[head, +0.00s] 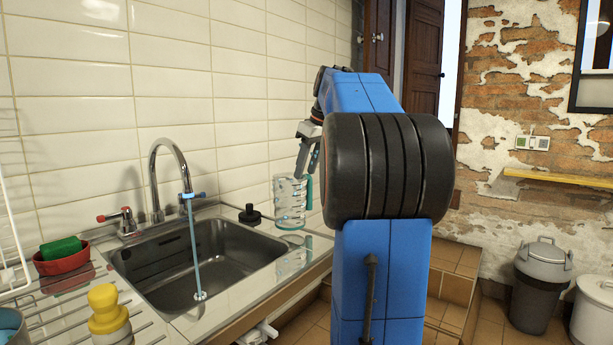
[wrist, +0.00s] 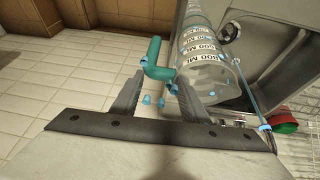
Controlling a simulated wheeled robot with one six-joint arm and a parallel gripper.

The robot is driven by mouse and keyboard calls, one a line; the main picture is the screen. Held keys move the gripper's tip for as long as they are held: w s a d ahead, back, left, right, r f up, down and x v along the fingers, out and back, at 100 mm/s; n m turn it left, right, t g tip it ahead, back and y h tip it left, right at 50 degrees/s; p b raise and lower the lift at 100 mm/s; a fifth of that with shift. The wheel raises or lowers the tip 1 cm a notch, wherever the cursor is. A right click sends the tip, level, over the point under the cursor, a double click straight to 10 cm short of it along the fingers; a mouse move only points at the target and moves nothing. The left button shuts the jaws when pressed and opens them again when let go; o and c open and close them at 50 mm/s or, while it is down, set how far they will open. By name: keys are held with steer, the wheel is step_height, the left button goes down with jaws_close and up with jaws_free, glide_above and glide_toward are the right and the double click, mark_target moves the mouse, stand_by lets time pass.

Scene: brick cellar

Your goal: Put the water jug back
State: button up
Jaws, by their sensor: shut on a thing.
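The water jug (head: 290,203) is clear, with measure marks and a teal handle, and is upright at the sink's right end in the head view. Its reflection shows in the counter below; I cannot tell whether its base touches. In the wrist view the jug (wrist: 208,55) fills the upper middle, marked in ML. My gripper (head: 308,152) reaches down to the handle side of the jug. In the wrist view my gripper (wrist: 156,92) has its fingers on both sides of the teal handle and is shut on it. The far side of the handle grip is hidden.
A steel sink (head: 200,262) with a tap (head: 168,165) lies left of the jug. A black stopper (head: 250,214) stands behind the sink. A red bowl (head: 62,262) with a green sponge (head: 61,248) and a yellow-topped bottle (head: 107,310) are at left. Grey bins (head: 541,285) stand right.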

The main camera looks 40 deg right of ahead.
steer(key=shift+f, duration=1.15)
steer(key=o, duration=1.5)
steer(key=v, duration=1.2)
